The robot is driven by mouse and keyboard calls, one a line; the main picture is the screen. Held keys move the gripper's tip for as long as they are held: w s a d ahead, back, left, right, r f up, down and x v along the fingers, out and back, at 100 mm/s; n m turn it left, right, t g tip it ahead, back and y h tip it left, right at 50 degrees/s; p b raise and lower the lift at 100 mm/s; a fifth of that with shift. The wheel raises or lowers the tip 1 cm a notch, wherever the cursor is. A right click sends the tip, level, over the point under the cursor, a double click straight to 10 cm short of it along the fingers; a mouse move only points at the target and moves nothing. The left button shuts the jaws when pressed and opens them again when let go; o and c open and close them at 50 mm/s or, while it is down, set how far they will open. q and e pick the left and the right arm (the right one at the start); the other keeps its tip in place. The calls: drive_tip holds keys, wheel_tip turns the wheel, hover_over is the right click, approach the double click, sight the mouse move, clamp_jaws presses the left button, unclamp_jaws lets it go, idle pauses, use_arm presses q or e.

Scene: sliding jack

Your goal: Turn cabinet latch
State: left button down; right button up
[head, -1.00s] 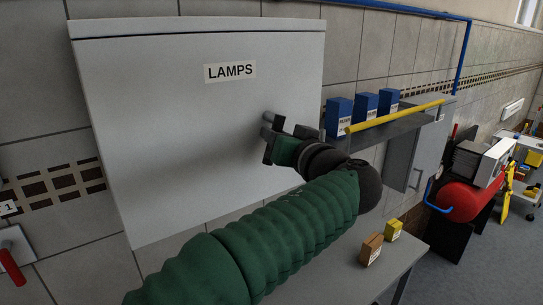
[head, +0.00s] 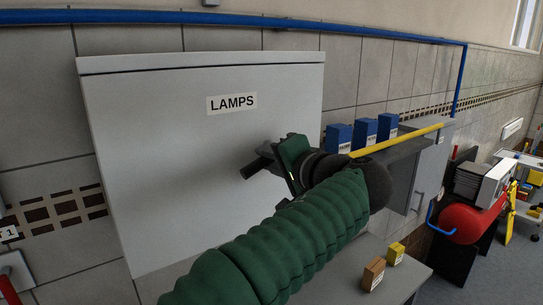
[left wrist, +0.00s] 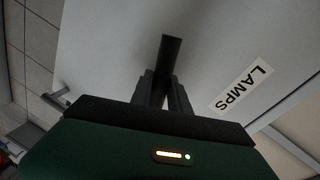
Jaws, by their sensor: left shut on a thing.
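A light grey wall cabinet (head: 170,140) with a LAMPS label (head: 232,103) fills the left and middle of the head view. My left gripper (head: 266,162) is at the right part of its door. It is shut on a dark bar, the latch handle, seen between the two fingers (left wrist: 163,88) in the left wrist view. The handle (left wrist: 170,52) sticks out past the fingertips there. In the head view the fingers and wrist mostly hide the latch, so its exact angle is hard to tell. The door looks closed. My right gripper is not in view.
A shelf with several blue boxes (head: 365,132) and a yellow bar (head: 398,141) lies just right of my wrist. A bench (head: 340,262) with two small boxes is below my arm. A short grey peg (left wrist: 56,97) shows in the left wrist view.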

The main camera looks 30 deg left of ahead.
use_arm(q)
drive_tip(key=shift+r+m+g+p, duration=0.1)
drive_tip(key=shift+m+g+p, duration=0.3)
drive_tip(key=shift+m, duration=0.3)
drive_tip(key=c, duration=1.4)
unclamp_jaws()
drive_tip(key=shift+a, duration=0.1)
drive_tip(key=shift+o, duration=0.7)
drive_tip(key=shift+w+a, duration=0.2)
drive_tip(key=b+v, duration=0.3)
drive_tip(key=v, duration=1.4)
drive_tip(key=shift+f, duration=0.25)
